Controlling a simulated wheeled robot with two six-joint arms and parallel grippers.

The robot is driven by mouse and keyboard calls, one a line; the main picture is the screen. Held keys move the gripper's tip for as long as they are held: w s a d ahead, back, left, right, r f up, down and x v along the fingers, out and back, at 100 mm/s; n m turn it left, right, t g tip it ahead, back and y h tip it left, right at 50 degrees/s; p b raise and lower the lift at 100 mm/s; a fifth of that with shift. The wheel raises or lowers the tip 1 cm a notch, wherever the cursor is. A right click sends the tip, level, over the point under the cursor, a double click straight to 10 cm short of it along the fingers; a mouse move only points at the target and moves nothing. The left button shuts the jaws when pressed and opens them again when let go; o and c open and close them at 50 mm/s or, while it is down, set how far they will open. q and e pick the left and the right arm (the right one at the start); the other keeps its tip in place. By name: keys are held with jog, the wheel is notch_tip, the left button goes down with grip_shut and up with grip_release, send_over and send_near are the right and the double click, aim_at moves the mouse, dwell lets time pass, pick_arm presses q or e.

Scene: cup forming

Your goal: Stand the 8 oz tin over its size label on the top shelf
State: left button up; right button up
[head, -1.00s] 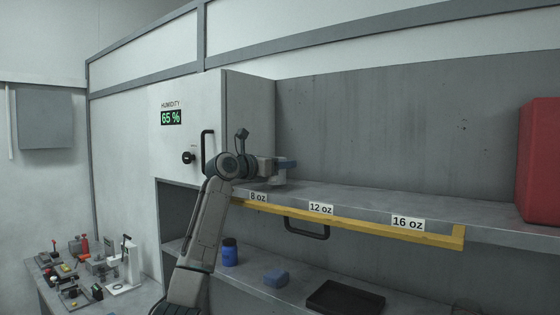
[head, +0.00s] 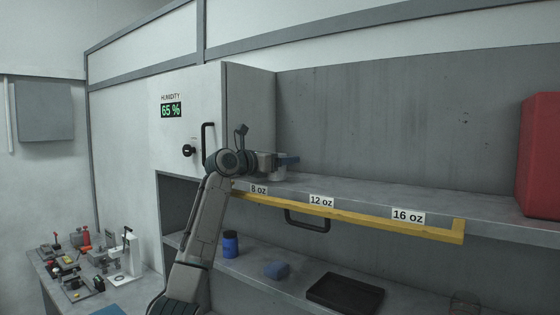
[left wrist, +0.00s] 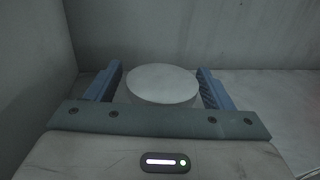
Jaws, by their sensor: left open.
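The pale round tin (left wrist: 162,84) stands upright on the top shelf (head: 350,201), close to the side of the cabinet. In the head view it shows partly behind the fingers (head: 279,173). The white 8 oz label (head: 259,190) is on the yellow front strip, in front of and slightly left of the tin. My left gripper (left wrist: 159,70) is open, with one blue finger on each side of the tin and gaps visible between them. It also shows in the head view (head: 288,160). The tin's base is hidden in the wrist view. My right gripper is not in view.
The 12 oz label (head: 321,201) and 16 oz label (head: 408,217) are farther right, with bare shelf behind them. A red box (head: 539,155) stands at the right end. A blue jar (head: 230,244), blue block (head: 277,270) and black tray (head: 345,293) are on the lower shelf.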

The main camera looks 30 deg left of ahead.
pick_arm(q)
jog(key=b+v, duration=0.7)
jog(key=v, duration=0.5)
jog(key=shift+b, duration=0.4)
